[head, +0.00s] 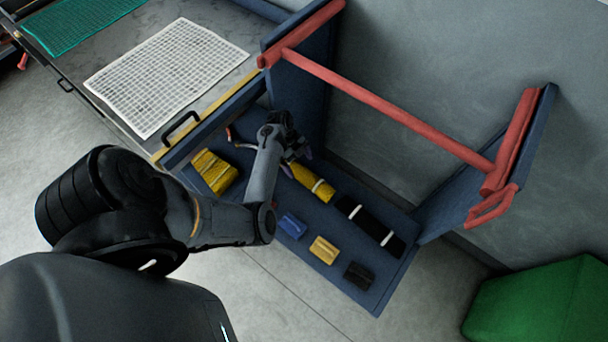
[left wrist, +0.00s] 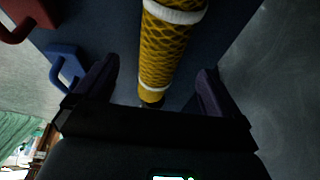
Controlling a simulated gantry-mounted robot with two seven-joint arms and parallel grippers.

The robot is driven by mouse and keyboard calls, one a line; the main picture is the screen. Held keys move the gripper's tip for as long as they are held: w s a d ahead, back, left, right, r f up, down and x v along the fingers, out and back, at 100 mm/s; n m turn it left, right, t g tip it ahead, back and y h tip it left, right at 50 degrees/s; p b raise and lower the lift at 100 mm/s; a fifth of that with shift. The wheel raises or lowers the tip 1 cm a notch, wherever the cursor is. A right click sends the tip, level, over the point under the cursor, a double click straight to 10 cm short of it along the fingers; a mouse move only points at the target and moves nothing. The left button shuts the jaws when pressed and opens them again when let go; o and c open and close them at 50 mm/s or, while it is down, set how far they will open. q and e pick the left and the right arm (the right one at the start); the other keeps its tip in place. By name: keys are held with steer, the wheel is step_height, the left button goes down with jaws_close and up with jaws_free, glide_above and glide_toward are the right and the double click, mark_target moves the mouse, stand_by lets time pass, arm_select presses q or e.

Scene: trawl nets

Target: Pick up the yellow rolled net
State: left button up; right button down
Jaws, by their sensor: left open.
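The yellow rolled net (head: 313,183) lies on the blue cart's deck (head: 333,229), with a white band near its visible end. Its other end is hidden behind my left gripper (head: 296,153). In the left wrist view the yellow net (left wrist: 163,50) shows white bands and runs between the two dark fingers of my left gripper (left wrist: 158,70). The fingers are open, one on each side, with gaps to the roll. I cannot tell how high they are above it. My right gripper is not in view.
A black rolled net (head: 370,227) lies beyond the yellow one. Blue (head: 292,225), yellow (head: 324,249) and black (head: 358,276) folded bundles lie along the near edge. A larger yellow bundle (head: 213,171) lies left. A red bar (head: 385,115) spans above the deck.

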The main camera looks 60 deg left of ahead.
mark_target(303, 170)
arm_select(q)
steer(key=shift+w+d+f+b, duration=0.15)
steer(key=shift+f+b, duration=0.15)
steer(key=shift+f, duration=0.25)
steer(key=b+x, duration=0.1)
steer(key=x, duration=0.2)
steer(key=shift+f+b, duration=0.1)
steer(key=shift+b, duration=0.2)
steer(key=shift+w+d+f, duration=0.15)
steer(key=shift+d+f, duration=0.05)
steer(key=shift+f, duration=0.25)
steer(key=shift+c, duration=0.2)
